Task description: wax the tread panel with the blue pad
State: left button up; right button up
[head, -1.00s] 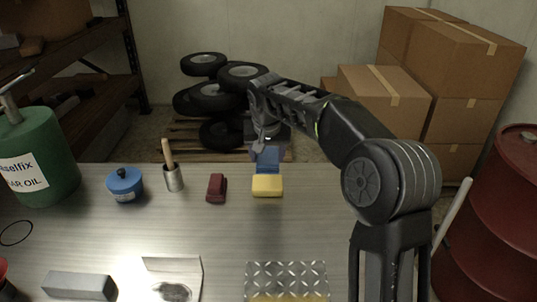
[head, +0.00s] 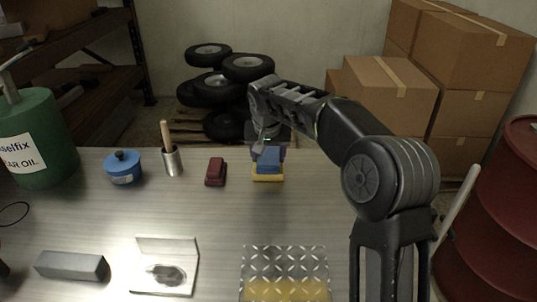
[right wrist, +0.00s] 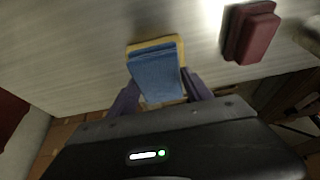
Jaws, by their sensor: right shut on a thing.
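The blue pad (head: 268,157) is held in my right gripper (head: 267,146), near the back edge of the bench. The right wrist view shows the blue pad (right wrist: 156,72) between the two fingers (right wrist: 160,92). A yellow block (head: 268,178) lies on the bench, mostly hidden behind the blue pad; its edge (right wrist: 134,46) shows around the pad in the right wrist view. I cannot tell whether they touch. The tread panel (head: 285,262) is a diamond-pattern metal plate at the front of the bench, with a yellowish film on its near part. My left gripper is not in view.
A dark red block (head: 216,171) lies left of the blue pad. A brush in a metal cup (head: 172,161), a blue tin (head: 123,168) and a green oil container (head: 38,145) stand further left. A grey bar (head: 71,266) and a metal plate (head: 165,266) lie in front. The bench middle is clear.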

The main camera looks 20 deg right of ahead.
jog(key=shift+f+b, duration=0.35)
jog(key=shift+f, duration=0.3)
dwell(1.9)
